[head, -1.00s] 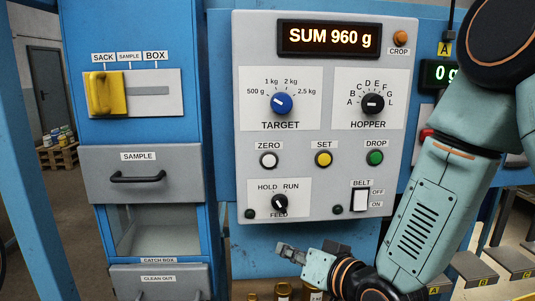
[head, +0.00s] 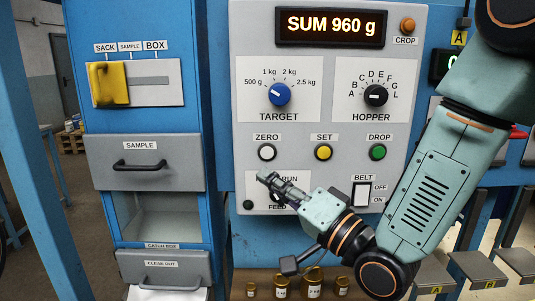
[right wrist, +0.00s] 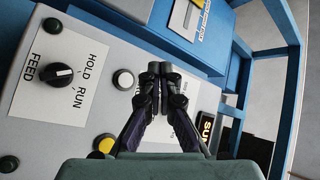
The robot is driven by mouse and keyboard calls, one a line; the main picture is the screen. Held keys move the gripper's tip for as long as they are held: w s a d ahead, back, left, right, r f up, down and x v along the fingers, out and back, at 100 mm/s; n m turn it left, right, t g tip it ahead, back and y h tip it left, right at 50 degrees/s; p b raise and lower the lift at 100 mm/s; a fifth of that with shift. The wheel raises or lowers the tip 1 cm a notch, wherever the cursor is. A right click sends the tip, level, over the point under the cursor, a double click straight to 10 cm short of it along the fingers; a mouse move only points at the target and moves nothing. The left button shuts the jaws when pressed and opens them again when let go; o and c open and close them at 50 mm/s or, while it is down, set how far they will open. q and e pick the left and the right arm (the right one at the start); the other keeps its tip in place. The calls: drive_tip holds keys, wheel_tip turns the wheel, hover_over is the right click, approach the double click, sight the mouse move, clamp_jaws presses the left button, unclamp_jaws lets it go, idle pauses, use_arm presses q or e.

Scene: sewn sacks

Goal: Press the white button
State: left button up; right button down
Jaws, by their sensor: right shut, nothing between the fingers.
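The white button (head: 267,152) sits under the ZERO label on the grey control panel. It also shows in the right wrist view (right wrist: 123,79), just left of the fingers. My right gripper (head: 264,175) is shut and empty, its fingertips a little below the button in the head view. In the right wrist view the closed fingertips (right wrist: 160,68) appear beside the button, not over it. I cannot tell how far they stand from the panel. My left gripper is not in view.
The yellow SET button (head: 323,152) and green DROP button (head: 378,152) share the row. The FEED knob is partly hidden behind my right gripper. The blue TARGET knob (head: 280,94) and black HOPPER knob (head: 376,95) are above. Small jars (head: 312,284) stand below.

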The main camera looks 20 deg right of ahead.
sight(267, 153)
drive_tip(key=w+d, duration=0.1)
drive_tip(key=w, duration=0.4)
drive_tip(key=w+d, duration=0.1)
drive_tip(key=w, duration=0.2)
drive_tip(key=shift+w+d, duration=0.25)
drive_tip(key=shift+d, duration=0.1)
drive_tip(key=shift+a, duration=0.1)
drive_tip(key=shift+a, duration=0.1)
drive_tip(key=shift+d, duration=0.2)
drive_tip(key=shift+a, duration=0.15)
idle(0.6)
drive_tip(key=shift+w, duration=0.2)
